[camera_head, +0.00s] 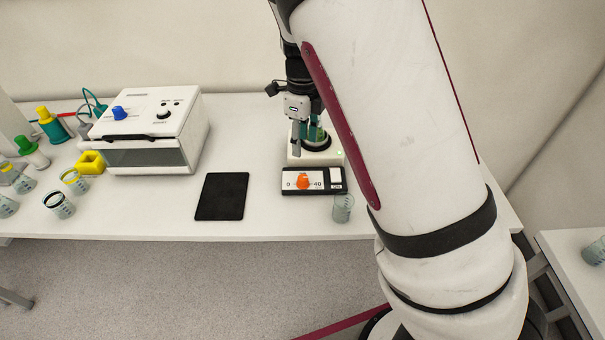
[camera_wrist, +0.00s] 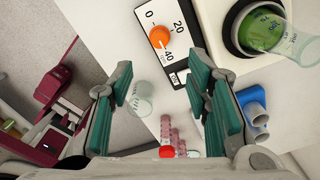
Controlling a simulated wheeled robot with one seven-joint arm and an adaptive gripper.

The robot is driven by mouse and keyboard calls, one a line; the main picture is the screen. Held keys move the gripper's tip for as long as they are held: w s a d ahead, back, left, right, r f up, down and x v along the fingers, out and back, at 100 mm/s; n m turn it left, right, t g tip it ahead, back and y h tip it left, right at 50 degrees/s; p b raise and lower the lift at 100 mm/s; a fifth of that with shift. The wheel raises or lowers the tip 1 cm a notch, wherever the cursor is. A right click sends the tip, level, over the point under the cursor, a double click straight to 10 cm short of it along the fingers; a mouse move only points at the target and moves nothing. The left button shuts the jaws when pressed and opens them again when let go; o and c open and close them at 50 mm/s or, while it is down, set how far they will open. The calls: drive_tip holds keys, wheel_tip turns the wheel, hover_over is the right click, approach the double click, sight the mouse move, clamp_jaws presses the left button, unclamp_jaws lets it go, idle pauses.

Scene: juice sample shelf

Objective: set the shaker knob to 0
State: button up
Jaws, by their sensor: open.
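The shaker (camera_head: 322,158) stands at the back right of the table, with a beaker of green liquid (camera_wrist: 262,28) on its round platform. Its dark-framed panel (camera_head: 287,189) has white dial faces marked 0, 20 and 40. The orange knob (camera_head: 303,181) sits on the dial; it shows at the top of the wrist view (camera_wrist: 159,37). I cannot clearly read which mark it points at. My gripper (camera_wrist: 160,80) is open and empty. In the head view my gripper (camera_head: 296,132) hangs above the shaker, apart from the knob.
An empty beaker (camera_head: 342,207) stands close to the panel's right front corner. A black pad (camera_head: 222,197) lies to the left. A white box device (camera_head: 150,125), a yellow block (camera_head: 90,163) and several beakers stand further left. Red-capped tubes (camera_wrist: 167,135) show in the wrist view.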

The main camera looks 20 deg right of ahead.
sight(303, 177)
wheel_tip(303, 177, down, 13)
drive_tip(key=shift+r+p, duration=0.15)
drive_tip(key=shift+p, duration=0.35)
clamp_jaws()
